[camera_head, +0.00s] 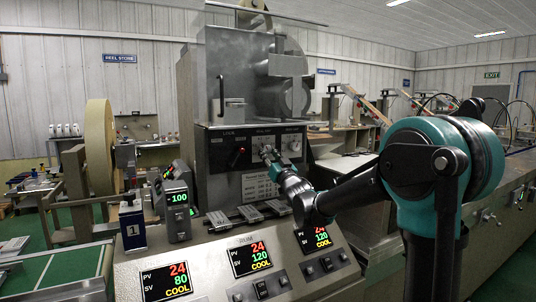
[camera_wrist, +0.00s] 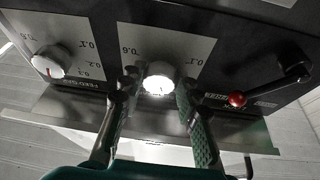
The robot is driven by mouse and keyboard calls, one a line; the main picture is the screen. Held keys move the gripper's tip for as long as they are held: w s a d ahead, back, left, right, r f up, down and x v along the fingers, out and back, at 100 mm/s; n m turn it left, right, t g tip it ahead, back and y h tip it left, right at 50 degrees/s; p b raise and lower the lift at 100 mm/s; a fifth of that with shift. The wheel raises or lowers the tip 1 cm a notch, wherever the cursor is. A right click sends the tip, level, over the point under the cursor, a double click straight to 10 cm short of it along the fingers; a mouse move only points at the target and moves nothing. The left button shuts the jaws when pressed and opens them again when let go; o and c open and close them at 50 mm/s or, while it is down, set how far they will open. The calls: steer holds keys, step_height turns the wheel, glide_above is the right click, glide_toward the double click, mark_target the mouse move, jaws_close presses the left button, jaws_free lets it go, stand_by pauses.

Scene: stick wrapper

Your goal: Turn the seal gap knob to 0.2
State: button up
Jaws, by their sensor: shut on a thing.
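The seal gap knob is the white, brightly lit middle knob (camera_wrist: 159,84) on the dark control panel. My gripper (camera_wrist: 159,88) has one finger on each side of it and is shut on it. In the head view my gripper (camera_head: 268,156) reaches the panel and mostly hides this knob. In the wrist view the dial plate (camera_wrist: 160,48) appears upside down, with 0.6 at left and 0.1 at right. The other marks are hidden or too faint, and I cannot read the knob's setting.
The feed gap knob (camera_wrist: 48,62) is left of my fingers in the wrist view. A lock lever with a red ball (camera_wrist: 237,100) is at right. In the head view, metal bars (camera_head: 250,213) and a console with displays (camera_head: 249,258) lie below the panel.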

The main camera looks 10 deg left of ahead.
steer(key=shift+n, duration=0.4)
steer(key=n+g+y, duration=0.1)
steer(key=n, duration=0.2)
steer(key=n+g+y, duration=0.1)
steer(key=n, duration=0.2)
steer(key=shift+w+d+y, duration=0.15)
steer(key=shift+d+y, duration=0.05)
steer(key=shift+y, duration=0.2)
steer(key=shift+r+n+g+y, duration=0.1)
steer(key=shift+n+g+y, duration=0.45)
steer(key=shift+n, duration=0.9)
steer(key=shift+n+g+y, duration=0.25)
steer(key=shift+n+g, duration=0.6)
steer(key=shift+n, duration=0.6)
steer(key=o, duration=1.2)
steer(key=shift+c, duration=0.2)
steer(key=shift+d, duration=0.1)
steer(key=v, duration=1.2)
